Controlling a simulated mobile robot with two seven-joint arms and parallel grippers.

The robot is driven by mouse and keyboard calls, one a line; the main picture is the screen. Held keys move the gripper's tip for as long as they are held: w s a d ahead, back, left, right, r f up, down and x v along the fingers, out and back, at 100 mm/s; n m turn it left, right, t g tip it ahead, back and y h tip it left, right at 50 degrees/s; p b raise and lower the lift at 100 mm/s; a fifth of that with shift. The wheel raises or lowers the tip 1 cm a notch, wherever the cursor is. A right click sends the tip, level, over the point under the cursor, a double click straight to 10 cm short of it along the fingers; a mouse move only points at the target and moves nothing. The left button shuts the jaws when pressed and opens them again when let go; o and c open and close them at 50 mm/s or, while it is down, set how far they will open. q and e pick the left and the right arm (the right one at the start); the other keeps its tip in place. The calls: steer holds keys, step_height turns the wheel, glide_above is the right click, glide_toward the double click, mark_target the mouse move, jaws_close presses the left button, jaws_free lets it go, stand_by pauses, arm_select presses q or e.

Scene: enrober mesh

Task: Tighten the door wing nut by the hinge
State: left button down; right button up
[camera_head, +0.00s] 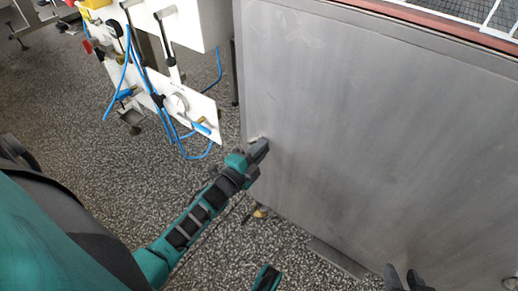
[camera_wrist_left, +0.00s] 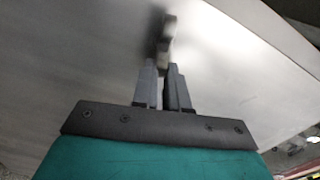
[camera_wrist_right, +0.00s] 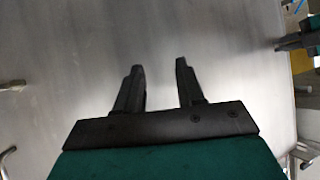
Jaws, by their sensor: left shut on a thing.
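A pale wing nut (camera_head: 256,138) sits near the left edge of the grey metal door (camera_head: 370,140). My left gripper (camera_head: 263,147) is at it, and in the left wrist view the wing nut (camera_wrist_left: 167,38) stands just beyond and between the nearly closed fingertips (camera_wrist_left: 163,70). The jaws are shut on it; the exact contact is partly hidden by the fingers. My right gripper (camera_head: 403,279) is low in front of the door, and in the right wrist view its fingers (camera_wrist_right: 159,70) are apart with nothing between them.
Another small pale fitting (camera_wrist_right: 12,86) shows on the door in the right wrist view. A white machine (camera_head: 185,25) with blue hoses (camera_head: 128,70) stands left of the door. A mesh (camera_head: 460,8) lies above the door's top edge.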

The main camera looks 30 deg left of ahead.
arm_select(q)
steer(key=m, duration=0.1)
steer(key=f+m+b, duration=0.1)
steer(key=shift+d+m, duration=0.1)
steer(key=shift+m, duration=0.2)
arm_select(e)
steer(key=shift+w+a, duration=0.25)
steer(key=shift+w, duration=0.05)
arm_select(q)
steer(key=c, duration=1.2)
jaws_free()
steer(key=shift+r, duration=0.1)
steer(key=shift+o, duration=0.2)
arm_select(e)
steer(key=shift+s+f, duration=0.15)
steer(key=shift+s, duration=0.05)
